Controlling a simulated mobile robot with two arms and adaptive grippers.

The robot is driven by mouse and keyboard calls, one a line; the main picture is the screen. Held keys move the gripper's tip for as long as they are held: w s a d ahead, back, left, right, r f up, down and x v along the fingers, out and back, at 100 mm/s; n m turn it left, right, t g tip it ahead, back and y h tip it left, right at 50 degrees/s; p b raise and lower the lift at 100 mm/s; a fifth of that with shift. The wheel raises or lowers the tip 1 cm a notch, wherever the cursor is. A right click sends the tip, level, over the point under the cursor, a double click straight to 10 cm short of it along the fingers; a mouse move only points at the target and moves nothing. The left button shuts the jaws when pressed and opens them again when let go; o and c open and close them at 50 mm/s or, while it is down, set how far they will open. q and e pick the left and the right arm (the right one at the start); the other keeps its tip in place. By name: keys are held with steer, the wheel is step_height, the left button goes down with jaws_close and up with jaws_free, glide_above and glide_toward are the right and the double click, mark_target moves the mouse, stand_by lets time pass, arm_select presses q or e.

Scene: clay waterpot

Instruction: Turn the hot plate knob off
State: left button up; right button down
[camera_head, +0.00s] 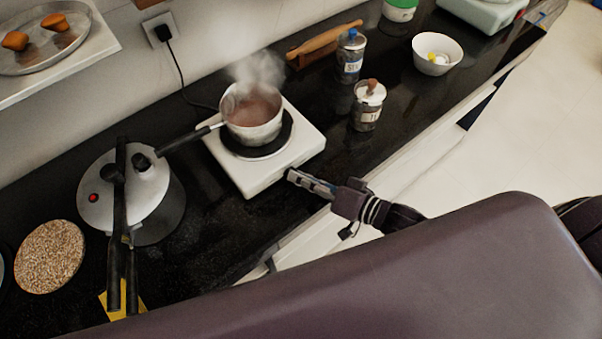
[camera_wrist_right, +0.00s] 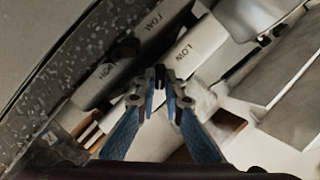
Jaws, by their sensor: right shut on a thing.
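The white hot plate (camera_head: 302,150) stands on the dark counter with a steaming pot (camera_head: 254,132) on its burner. In the right wrist view the two fingertips (camera_wrist_right: 160,78) are close together, shut on a small dark piece that appears to be the knob (camera_wrist_right: 160,70). The knob's setting cannot be read. My left gripper is not in view.
A pressure cooker (camera_head: 160,200) stands left of the hot plate, near the pot's handle (camera_head: 188,140). Lidded jars (camera_head: 367,112) and a white bowl (camera_head: 437,66) stand to the right. A black cord (camera_head: 180,72) runs to a wall socket behind.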

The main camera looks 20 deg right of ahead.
steer(key=n+h+p, duration=0.1)
steer(key=p, duration=0.1)
steer(key=n+h+p, duration=0.1)
steer(key=n+p, duration=0.1)
steer(key=p, duration=0.1)
steer(key=shift+a+r, duration=0.2)
steer(key=shift+r, duration=0.2)
steer(key=shift+s+a+f+n+h+p, duration=0.1)
steer(key=shift+n+h+p, duration=0.4)
steer(key=shift+n+p, duration=0.3)
steer(key=shift+f+n+t+h+p, duration=0.1)
steer(key=shift+n+t+h+p, duration=0.35)
steer(key=shift+n+h, duration=0.35)
steer(key=c, duration=2.3)
jaws_free()
steer(key=shift+c, duration=0.2)
steer(key=shift+s, duration=0.15)
steer(key=v, duration=1.1)
steer(key=shift+s+d+r, duration=0.2)
steer(key=shift+s+r, duration=0.05)
